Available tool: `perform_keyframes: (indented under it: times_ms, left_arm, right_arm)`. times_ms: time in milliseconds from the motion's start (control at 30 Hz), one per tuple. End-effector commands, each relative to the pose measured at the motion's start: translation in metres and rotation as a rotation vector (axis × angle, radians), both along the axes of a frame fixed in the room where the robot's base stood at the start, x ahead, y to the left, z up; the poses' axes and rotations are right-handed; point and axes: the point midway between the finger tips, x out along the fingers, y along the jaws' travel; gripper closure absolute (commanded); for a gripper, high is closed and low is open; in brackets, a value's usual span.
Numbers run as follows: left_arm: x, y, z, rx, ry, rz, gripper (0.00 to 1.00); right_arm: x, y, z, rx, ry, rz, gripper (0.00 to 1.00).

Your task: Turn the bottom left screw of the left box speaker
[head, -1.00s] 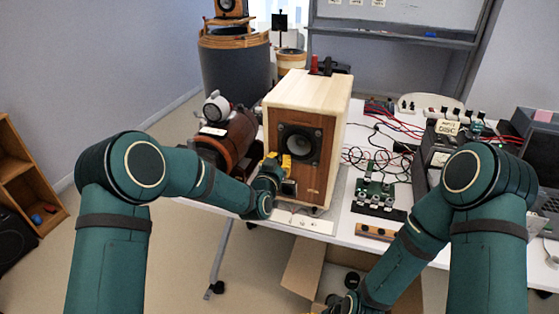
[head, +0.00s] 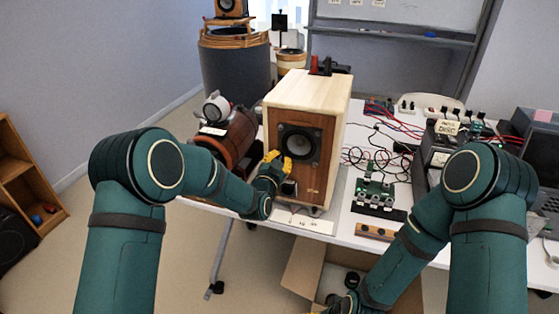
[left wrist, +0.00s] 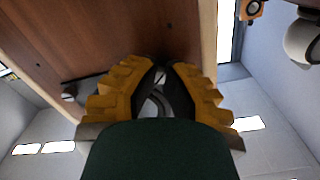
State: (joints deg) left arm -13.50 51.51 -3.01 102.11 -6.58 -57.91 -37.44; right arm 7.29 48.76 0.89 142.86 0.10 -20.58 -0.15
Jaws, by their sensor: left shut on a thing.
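The left box speaker (head: 339,107) is a pale wooden box with a brown front, standing upright on the white table. Its dark round driver (head: 300,143) is on the upper front. My left gripper (head: 284,157) has yellow fingers and is at the lower left edge of this driver. In the left wrist view the gripper (left wrist: 162,68) has its fingertips close together against the brown front panel (left wrist: 110,35). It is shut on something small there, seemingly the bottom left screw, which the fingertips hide. My right gripper (head: 346,303) is low at the bottom, dark and unclear.
An open cardboard box (head: 302,268) is on the floor in front of the table.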

Motion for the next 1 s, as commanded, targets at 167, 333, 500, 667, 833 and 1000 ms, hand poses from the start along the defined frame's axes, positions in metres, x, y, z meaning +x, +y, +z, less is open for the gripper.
perform_keyframes:
  times_ms: [167, 333, 500, 667, 833, 1000]
  left_arm:
    - [0.0, 0.001, -0.001, 0.0, 0.003, 0.001, 1.0]
    - [0.0, 0.0, -0.001, 0.0, 0.002, 0.001, 0.57]
    - [0.0, 0.0, -0.001, -0.001, 0.001, 0.0, 0.57]
    - [-0.002, 0.001, 0.0, -0.001, 0.001, 0.0, 0.57]
    - [-0.018, 0.006, 0.0, 0.0, 0.002, 0.0, 0.57]
    - [-0.048, 0.016, 0.0, 0.0, 0.004, -0.001, 0.57]
  right_arm:
    - [0.0, 0.0, 0.0, 0.0, 0.0, 0.0, 0.06]
    - [0.0, 0.0, 0.0, 0.0, 0.0, 0.0, 0.06]
    - [0.0, 0.0, 0.0, 0.0, 0.0, 0.0, 0.06]
    - [0.0, 0.0, 0.0, 0.0, 0.0, 0.0, 0.06]
    - [0.0, 0.0, 0.0, 0.0, 0.0, 0.0, 0.06]
    - [0.0, 0.0, 0.0, 0.0, 0.0, 0.0, 0.06]
